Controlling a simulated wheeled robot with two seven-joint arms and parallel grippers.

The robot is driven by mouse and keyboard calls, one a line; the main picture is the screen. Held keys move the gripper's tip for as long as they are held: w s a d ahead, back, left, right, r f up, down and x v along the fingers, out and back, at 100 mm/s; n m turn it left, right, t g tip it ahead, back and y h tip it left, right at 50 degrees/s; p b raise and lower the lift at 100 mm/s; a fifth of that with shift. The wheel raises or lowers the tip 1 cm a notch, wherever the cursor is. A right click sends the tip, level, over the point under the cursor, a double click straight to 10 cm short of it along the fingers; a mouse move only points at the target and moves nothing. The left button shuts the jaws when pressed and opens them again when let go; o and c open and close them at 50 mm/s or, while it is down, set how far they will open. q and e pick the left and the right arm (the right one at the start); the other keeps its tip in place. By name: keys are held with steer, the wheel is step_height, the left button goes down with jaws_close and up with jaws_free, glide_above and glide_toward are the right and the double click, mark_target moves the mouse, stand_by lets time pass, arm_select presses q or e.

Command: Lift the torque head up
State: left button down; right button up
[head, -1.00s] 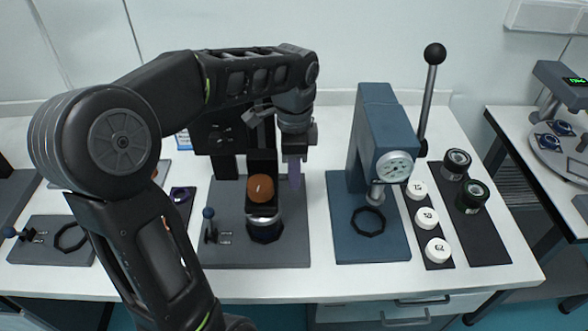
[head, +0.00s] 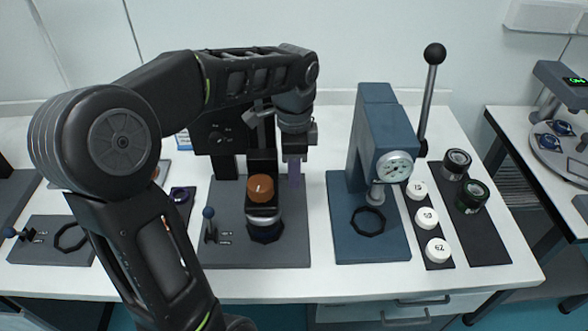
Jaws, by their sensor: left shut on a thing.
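The torque head (head: 262,160) is a black block on a column, above a grey base plate (head: 285,245). An orange-brown knob (head: 260,188) on a silver and dark cylinder stands upright just under and in front of it. My left gripper (head: 294,178) points down at the right side of the torque head, with its purple fingers low beside it. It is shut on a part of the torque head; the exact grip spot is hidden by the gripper. My right gripper is not in view.
A blue press (head: 375,130) with a dial gauge and a black-knobbed lever (head: 430,90) stands to the right. White numbered caps (head: 427,218) and dark jars (head: 472,195) lie beyond it. A small blue-knobbed lever (head: 209,225) stands at the left of the base plate.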

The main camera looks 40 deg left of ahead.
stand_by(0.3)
arm_select(q)
step_height(320, 180, up, 8)
steer(key=p, duration=0.5)
steer(key=shift+r+p, duration=0.1)
steer(key=shift+p, duration=0.3)
steer(key=c, duration=1.1)
jaws_free()
